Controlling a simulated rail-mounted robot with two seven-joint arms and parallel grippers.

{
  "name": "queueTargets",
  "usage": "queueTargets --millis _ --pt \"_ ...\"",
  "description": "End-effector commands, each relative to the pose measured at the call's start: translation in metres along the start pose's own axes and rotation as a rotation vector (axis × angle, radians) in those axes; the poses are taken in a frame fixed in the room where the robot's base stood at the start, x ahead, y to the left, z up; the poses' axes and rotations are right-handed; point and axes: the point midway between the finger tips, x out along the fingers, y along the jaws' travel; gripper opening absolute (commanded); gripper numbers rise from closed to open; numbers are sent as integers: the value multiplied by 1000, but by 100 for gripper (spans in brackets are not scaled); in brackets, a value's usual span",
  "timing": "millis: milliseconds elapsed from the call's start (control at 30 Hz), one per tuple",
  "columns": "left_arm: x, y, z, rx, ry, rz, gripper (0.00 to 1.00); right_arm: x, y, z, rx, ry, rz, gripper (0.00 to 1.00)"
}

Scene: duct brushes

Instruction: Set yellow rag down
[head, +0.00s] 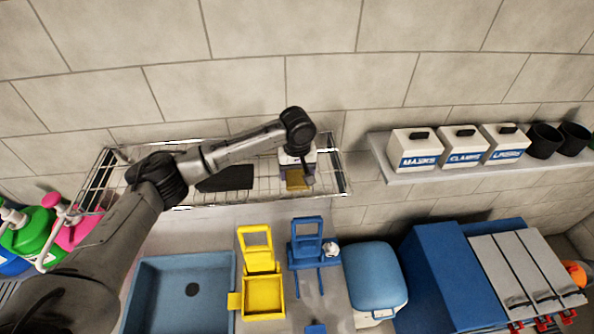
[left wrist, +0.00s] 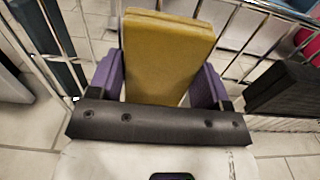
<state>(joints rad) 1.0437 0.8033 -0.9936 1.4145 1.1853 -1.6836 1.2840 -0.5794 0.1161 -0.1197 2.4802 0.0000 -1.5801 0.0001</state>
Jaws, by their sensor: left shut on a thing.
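The yellow rag (left wrist: 165,55) is a folded, flat yellow pad. In the left wrist view it stands between the two purple fingers of my left gripper (left wrist: 160,85), which is shut on it. In the head view the rag (head: 296,181) shows under my left gripper (head: 298,170), at the right end of the wire rack (head: 215,202) on the wall. Whether the rag touches the rack's wires cannot be told. My right gripper is not in view.
A dark block (head: 226,178) lies on the rack to the left of the rag and also shows in the left wrist view (left wrist: 285,88). A shelf (head: 400,177) with white boxes is at the right. Below are a blue sink (head: 160,275), a yellow holder (head: 262,295) and a blue holder (head: 305,250).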

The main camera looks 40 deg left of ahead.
Motion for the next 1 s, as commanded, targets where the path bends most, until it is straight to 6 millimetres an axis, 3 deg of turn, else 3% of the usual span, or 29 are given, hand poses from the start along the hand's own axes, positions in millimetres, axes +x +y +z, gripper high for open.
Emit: queueTargets --millis 33,67,333,667,1000 --pt "2 0 0 0 -1 0 50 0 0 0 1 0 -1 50" --pt "2 0 0 0 -1 0 73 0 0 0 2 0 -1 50" --pt "2 0 0 0 0 0 97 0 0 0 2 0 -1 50" --pt "-4 0 0 -1 1 1 97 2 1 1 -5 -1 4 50" --pt "-59 1 0 0 2 4 97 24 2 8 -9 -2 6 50"
